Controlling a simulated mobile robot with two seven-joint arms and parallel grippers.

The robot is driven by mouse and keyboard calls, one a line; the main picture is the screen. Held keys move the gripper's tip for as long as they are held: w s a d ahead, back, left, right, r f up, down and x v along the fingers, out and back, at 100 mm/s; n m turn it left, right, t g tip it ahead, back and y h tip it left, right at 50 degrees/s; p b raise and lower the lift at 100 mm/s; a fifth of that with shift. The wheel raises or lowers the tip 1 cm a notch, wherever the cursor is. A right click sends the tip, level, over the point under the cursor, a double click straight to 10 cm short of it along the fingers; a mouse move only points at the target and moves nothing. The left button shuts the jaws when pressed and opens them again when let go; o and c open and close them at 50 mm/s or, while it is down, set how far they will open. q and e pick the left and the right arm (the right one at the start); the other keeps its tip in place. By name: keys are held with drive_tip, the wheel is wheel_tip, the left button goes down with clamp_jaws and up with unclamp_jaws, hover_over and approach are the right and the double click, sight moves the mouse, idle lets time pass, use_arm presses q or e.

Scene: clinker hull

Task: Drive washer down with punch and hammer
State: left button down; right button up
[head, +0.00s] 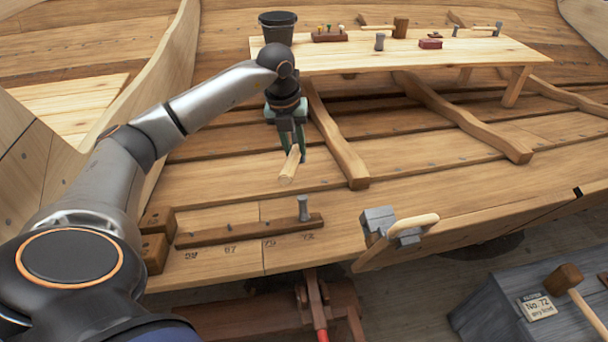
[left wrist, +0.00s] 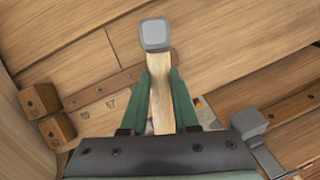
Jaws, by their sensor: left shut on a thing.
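My left gripper (head: 291,156) is shut on the pale wooden handle of a hammer (head: 290,166), above the planks. In the left wrist view the hammer's grey head (left wrist: 155,35) shows beyond the fingertips (left wrist: 161,74); in the head view I cannot see that head behind the gripper. A grey metal punch (head: 303,208) stands upright near the right end of a brown batten (head: 230,231). It is below the hammer and apart from it. No washer can be made out. My right gripper is not in view.
Two wooden blocks (head: 155,238) sit at the batten's left end. A grey metal block with a pale handle (head: 379,222) is at the plank edge on the right. A bench (head: 350,62) holding tools and a dark bucket (head: 277,29) stands behind. A mallet (head: 564,277) lies lower right.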

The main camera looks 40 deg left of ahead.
use_arm(q)
drive_tip(key=shift+s+d, duration=0.1)
drive_tip(key=shift+f, duration=0.1)
drive_tip(key=r+p, duration=0.3)
drive_tip(key=w+a+r+p, duration=0.1)
drive_tip(key=r+p, duration=0.1)
drive_tip(key=shift+a+r, duration=0.1)
idle(0.5)
drive_tip(key=shift+s+f, duration=0.15)
drive_tip(key=shift+f, duration=0.05)
idle(0.3)
